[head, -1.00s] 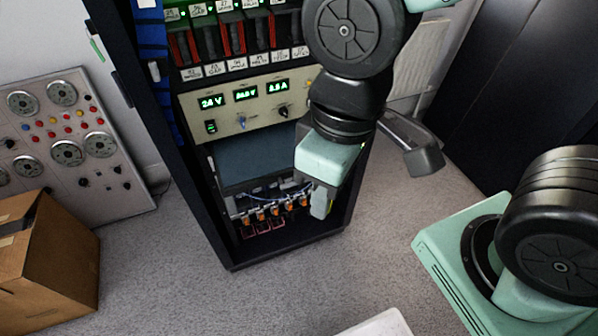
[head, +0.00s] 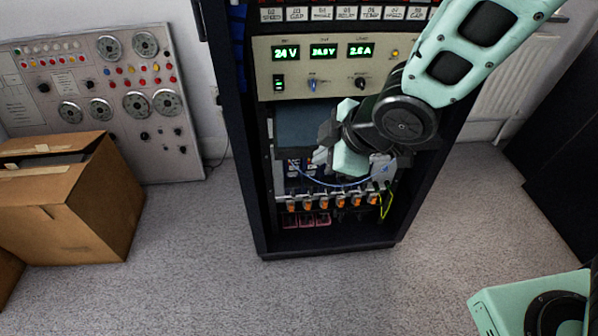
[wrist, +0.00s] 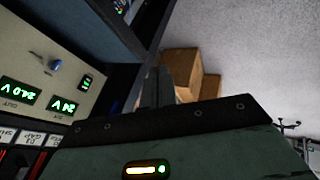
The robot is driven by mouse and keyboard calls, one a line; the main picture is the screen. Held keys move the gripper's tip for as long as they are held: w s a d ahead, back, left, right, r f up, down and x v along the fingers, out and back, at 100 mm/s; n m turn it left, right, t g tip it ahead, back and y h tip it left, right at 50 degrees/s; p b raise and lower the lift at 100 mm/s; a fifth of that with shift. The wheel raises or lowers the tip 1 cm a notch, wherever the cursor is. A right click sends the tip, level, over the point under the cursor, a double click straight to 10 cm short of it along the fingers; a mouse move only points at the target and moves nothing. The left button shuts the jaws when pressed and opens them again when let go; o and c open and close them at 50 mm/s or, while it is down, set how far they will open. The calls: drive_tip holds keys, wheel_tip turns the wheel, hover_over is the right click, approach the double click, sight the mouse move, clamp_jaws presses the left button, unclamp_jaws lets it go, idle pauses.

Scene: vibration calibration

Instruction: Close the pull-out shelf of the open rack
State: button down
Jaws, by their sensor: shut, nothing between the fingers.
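The open rack (head: 253,190) stands upright in the middle of the head view. Its pull-out shelf (head: 303,127) is a flat blue-grey surface below the display panel, and its right part is hidden by my arm. The shelf also shows at the top left of the wrist view (wrist: 85,28). How far it sticks out is hard to judge. My gripper (head: 321,156) is shut and empty, pointing left across the front of the rack near the shelf's front edge. Its fingers show in the wrist view (wrist: 163,88). I cannot tell whether they touch the shelf.
The panel (head: 330,70) with green displays is above the shelf. Wiring and orange connectors (head: 330,203) are below it. Cardboard boxes (head: 80,205) and a gauge console (head: 110,100) stand left. A dark cabinet (head: 560,150) stands right. The carpet before the rack is clear.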

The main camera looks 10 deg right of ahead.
sight(297, 155)
drive_tip(key=shift+w+a+f+b, duration=0.1)
drive_tip(key=shift+w+a+f, duration=0.55)
drive_tip(key=shift+w+f, duration=0.8)
drive_tip(key=shift+w+a+f+b, duration=0.1)
drive_tip(key=shift+w+a+f, duration=0.55)
drive_tip(key=shift+w+f, duration=0.75)
drive_tip(key=shift+w+a+f+b, duration=0.1)
drive_tip(key=shift+w+a+f, duration=0.55)
drive_tip(key=shift+w+f, duration=0.75)
drive_tip(key=shift+w+r, duration=0.2)
drive_tip(key=shift+w, duration=0.05)
